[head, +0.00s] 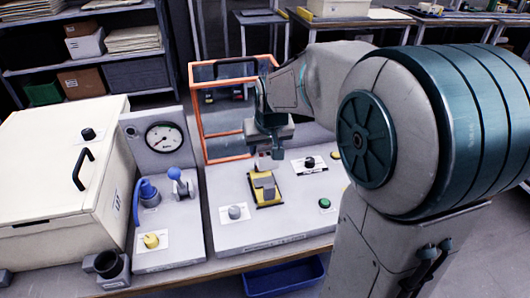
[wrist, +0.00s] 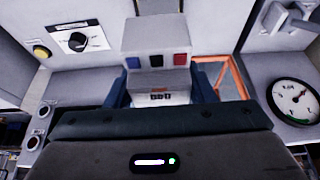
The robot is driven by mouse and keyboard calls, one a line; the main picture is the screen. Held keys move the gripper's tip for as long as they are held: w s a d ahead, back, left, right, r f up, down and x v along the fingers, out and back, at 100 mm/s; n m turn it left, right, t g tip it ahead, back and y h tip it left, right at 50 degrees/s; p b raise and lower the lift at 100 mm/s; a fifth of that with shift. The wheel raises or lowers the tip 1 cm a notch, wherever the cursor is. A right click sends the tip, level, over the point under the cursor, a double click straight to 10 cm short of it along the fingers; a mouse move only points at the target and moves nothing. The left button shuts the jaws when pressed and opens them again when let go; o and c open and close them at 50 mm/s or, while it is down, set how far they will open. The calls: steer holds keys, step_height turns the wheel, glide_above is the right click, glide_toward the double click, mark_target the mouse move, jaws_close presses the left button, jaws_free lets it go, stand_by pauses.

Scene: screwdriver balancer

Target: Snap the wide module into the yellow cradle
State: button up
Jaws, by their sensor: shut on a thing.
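The yellow cradle (head: 254,201) lies on the light grey panel in the head view, with grey block-like parts inside its yellow edge. My gripper (head: 268,151) is above and slightly behind it, pointing down. It is shut on a grey block, which I take to be the wide module (head: 264,162); it is small in this view and appears above the cradle. In the wrist view my gripper (wrist: 159,92) has dark blue fingers on both sides of the module (wrist: 157,57), which shows blue, black and red squares and a printed label. The cradle cannot be made out there.
An orange-framed guard (head: 196,105) stands behind my gripper. A grey knob (head: 235,212), a black knob (head: 309,162) and a green button (head: 324,203) surround the cradle. A gauge unit (head: 164,138) and a white lidded box (head: 45,180) stand left.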

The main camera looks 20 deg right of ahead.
mark_target(267, 156)
steer(key=shift+w+a+f+b, duration=0.1)
steer(key=shift+a+f+b, duration=0.05)
steer(key=shift+f+b, duration=3.35)
steer(key=shift+f, duration=1.15)
steer(key=shift+b, duration=0.35)
steer(key=o, duration=1.2)
steer(key=shift+o, duration=0.2)
steer(key=p+v, duration=0.1)
steer(key=v, duration=1.3)
steer(key=shift+f+p, duration=0.1)
steer(key=shift+p, duration=0.25)
